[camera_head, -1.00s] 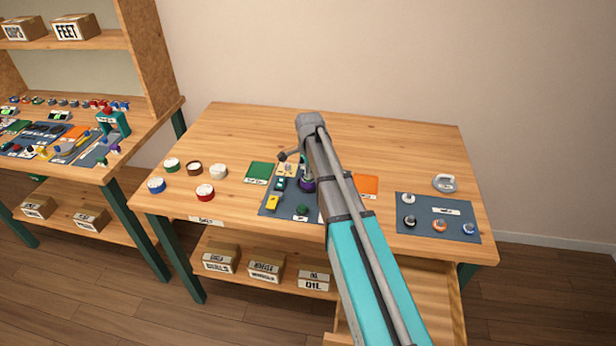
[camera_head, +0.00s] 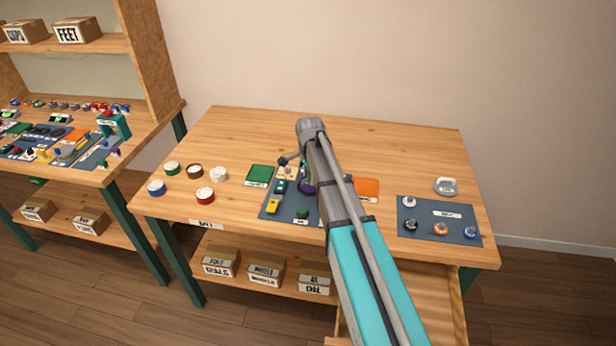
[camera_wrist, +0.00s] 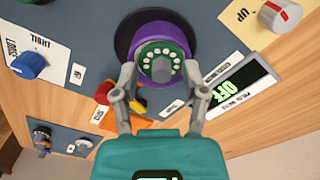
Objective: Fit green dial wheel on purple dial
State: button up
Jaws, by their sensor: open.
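The purple dial (camera_wrist: 180,27) stands on a dark round base in the wrist view. A dark green dial wheel (camera_wrist: 147,48) with a ring of pale dots lies on the purple dial's face, around a grey-green centre hub. It looks about centred; whether it is fully seated I cannot tell. My gripper (camera_wrist: 160,78) is open, its two fingers apart on either side of the wheel's lower edge. No clear grip on the wheel shows. In the head view the purple dial (camera_head: 308,188) is partly hidden behind my arm, and the wheel cannot be made out.
A blue knob (camera_wrist: 29,65), a red-and-white knob (camera_wrist: 280,14) and a lit display (camera_wrist: 232,87) surround the dial. Red and yellow parts sit near the left finger. Several round pieces, including a red one (camera_head: 205,196), stand on the table's left. Another panel (camera_head: 460,231) lies right.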

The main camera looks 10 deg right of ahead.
aim_at(309, 177)
jog(key=shift+r, duration=0.15)
notch_tip(309, 177, up, 12)
jog(key=p, duration=1.2)
jog(key=shift+p, duration=0.3)
jog(key=shift+s+r, duration=0.1)
dwell(0.6)
jog(key=s+n, duration=1.5)
jog(key=s, duration=0.9)
jog(key=shift+s+a, duration=0.15)
jog(key=shift+a, duration=0.1)
